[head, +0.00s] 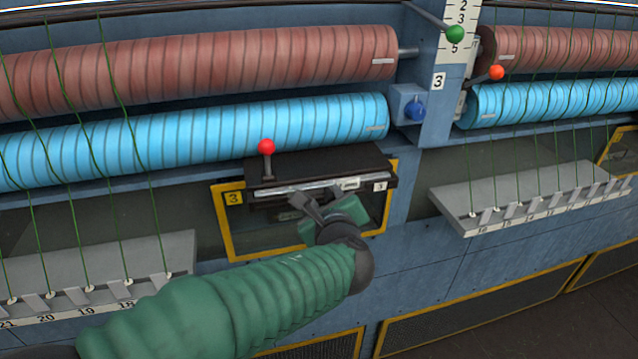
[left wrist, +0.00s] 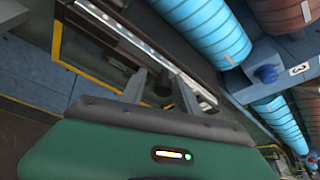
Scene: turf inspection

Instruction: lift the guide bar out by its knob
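The guide bar, a thin silver strip (head: 287,189), lies along the front of a dark box (head: 330,163) on the blue machine. In the left wrist view the bar (left wrist: 128,36) runs diagonally behind my fingers. A short dark knob (left wrist: 163,86) shows there between the fingertips; the head view hides it behind my gripper. My left gripper (head: 312,200) is in front of the bar. In the left wrist view its two fingers (left wrist: 155,86) are apart, with visible gaps beside the knob. Whether the knob is fully between them in depth is unclear. My right gripper is not in view.
A red-ball lever (head: 266,147) stands up from the box's left end. A yellow frame (head: 224,222) surrounds the opening below. Red rollers (head: 200,68) and blue rollers (head: 200,138) lie above. Grey shelves with green threads (head: 530,197) flank the box on both sides.

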